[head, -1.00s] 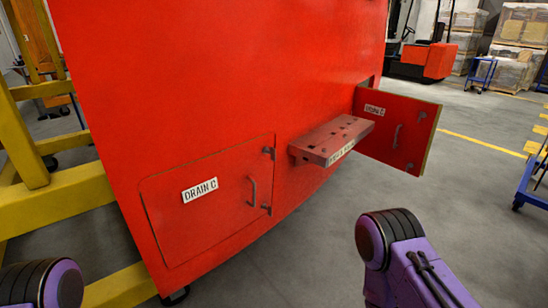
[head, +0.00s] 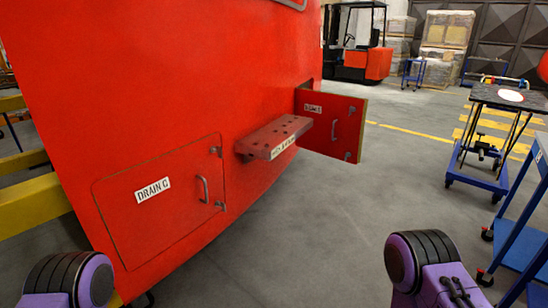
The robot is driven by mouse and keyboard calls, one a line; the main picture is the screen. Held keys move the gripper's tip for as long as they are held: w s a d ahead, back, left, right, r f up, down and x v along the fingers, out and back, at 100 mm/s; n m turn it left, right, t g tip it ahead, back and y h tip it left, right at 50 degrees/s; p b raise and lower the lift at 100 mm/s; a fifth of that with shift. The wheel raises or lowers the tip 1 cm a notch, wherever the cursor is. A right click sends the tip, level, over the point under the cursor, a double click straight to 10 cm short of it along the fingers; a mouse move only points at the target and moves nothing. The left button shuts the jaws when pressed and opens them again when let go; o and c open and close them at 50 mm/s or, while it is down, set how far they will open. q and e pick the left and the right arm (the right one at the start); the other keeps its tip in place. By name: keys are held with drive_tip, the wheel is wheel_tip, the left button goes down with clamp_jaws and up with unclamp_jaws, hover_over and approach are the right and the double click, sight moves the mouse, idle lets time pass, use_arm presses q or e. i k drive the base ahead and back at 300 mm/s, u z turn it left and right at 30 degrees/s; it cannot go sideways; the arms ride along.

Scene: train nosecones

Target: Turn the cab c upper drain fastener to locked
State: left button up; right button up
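The red hatch labelled DRAIN C (head: 150,225) is on the lower part of the red nosecone in the head view and looks closed. Its grey handle (head: 203,190) is near the right edge. A small grey upper fastener (head: 216,151) sits at the hatch's upper right corner. A similar lower fastener (head: 221,206) sits near the lower right corner. Both are too small to tell whether they are locked. Only purple and black links of my arms show at the bottom left and bottom right. Neither gripper is in view.
A red step with holes (head: 275,133) juts out right of the hatch. Beyond it a red door (head: 334,128) stands open. A yellow frame (head: 35,208) is at left. Blue carts (head: 482,185) stand at right. The grey floor between is clear.

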sight(220, 152)
drive_tip(key=z, duration=4.25)
drive_tip(key=i, duration=0.1)
drive_tip(key=u, duration=3.05)
drive_tip(key=i, duration=0.8)
drive_tip(key=u, duration=0.25)
